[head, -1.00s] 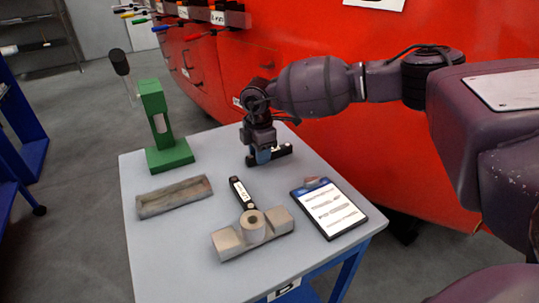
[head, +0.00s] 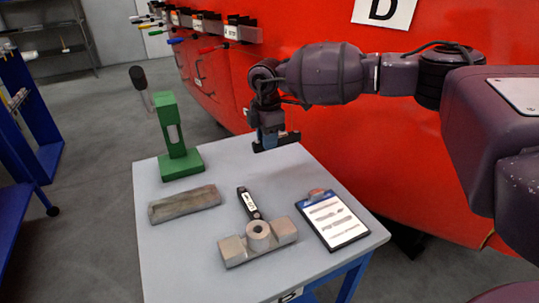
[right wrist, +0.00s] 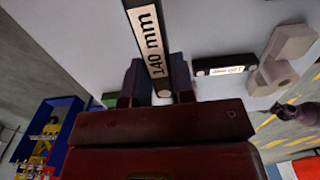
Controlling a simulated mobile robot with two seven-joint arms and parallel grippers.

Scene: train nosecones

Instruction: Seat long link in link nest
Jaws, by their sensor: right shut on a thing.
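My right gripper (head: 270,136) is shut on the long link, a black bar (head: 288,139), above the far right part of the table. In the right wrist view the long link (right wrist: 147,35) reads "140 mm" and sits between the two fingers (right wrist: 158,84). A second, smaller black link with a white label (head: 249,203) lies on the table beside a grey metal block with a round hollow boss (head: 285,233). A long grey shallow piece (head: 185,204) lies at the left. I cannot tell which grey piece is the link nest. My left gripper is out of view.
A green stand (head: 171,130) with a black-tipped lever is at the table's back left. A clipboard (head: 332,219) lies at the right. The grey table (head: 215,168) is clear in the middle. A red machine wall (head: 330,120) rises behind.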

